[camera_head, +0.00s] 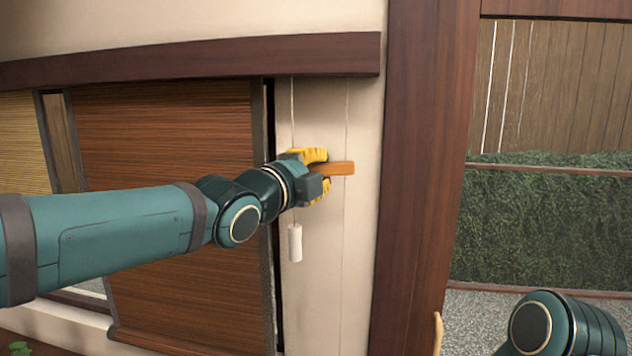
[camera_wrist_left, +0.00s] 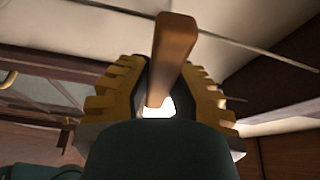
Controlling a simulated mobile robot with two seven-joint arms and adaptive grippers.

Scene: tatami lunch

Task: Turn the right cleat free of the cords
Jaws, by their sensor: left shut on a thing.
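The cleat (camera_head: 338,168) is an orange-brown wooden bar on the pale wall strip. It lies about level, its right part sticking out past my gripper. My left gripper (camera_head: 320,172) has its yellow fingers above and below the bar and is shut on it. In the left wrist view, the bar (camera_wrist_left: 172,50) runs between the two yellow fingers of the gripper (camera_wrist_left: 158,95). One thin cord (camera_head: 292,100) hangs on the left and another (camera_head: 346,115) passes by the bar's right end. Whether they touch the cleat is hard to tell. My right gripper is out of view.
A white cord pull (camera_head: 295,243) hangs below my left gripper. A brown slatted blind (camera_head: 165,130) is to the left. A dark wooden post (camera_head: 415,160) stands to the right, beside a window onto a hedge (camera_head: 550,225). My right arm shows at the bottom right.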

